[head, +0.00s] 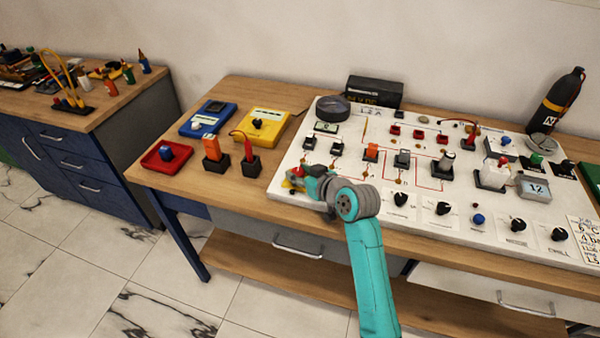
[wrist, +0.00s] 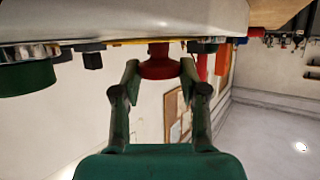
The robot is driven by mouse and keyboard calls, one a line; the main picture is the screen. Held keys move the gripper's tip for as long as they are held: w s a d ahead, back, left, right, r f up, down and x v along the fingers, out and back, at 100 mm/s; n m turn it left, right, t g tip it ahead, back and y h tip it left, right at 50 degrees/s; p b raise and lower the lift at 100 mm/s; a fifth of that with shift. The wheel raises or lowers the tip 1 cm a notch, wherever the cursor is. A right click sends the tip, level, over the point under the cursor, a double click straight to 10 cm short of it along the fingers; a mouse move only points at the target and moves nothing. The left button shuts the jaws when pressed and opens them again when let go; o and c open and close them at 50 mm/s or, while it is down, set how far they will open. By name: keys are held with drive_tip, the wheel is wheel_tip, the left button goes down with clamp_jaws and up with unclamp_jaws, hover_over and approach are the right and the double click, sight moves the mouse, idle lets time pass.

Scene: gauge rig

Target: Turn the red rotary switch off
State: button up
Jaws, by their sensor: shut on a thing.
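The red rotary switch (wrist: 160,64) shows in the wrist view, with its round red head between the two fingers of my gripper (wrist: 160,76). The fingers are shut on it from both sides. In the head view my gripper (head: 307,175) is at the left front corner of the white panel (head: 325,193). There my gripper and wrist hide most of the switch, and part of a yellow plate (head: 291,185) shows beside them. I cannot read the switch's on or off position.
Black rotary knobs (head: 400,199) and a blue button (head: 478,219) line the panel's front to the right. A red tray (head: 166,157), an orange block (head: 211,148) and a yellow meter (head: 260,124) stand to the left.

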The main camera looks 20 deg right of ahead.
drive_tip(key=shift+f, duration=0.1)
drive_tip(key=o, duration=1.1)
drive_tip(key=v, duration=1.2)
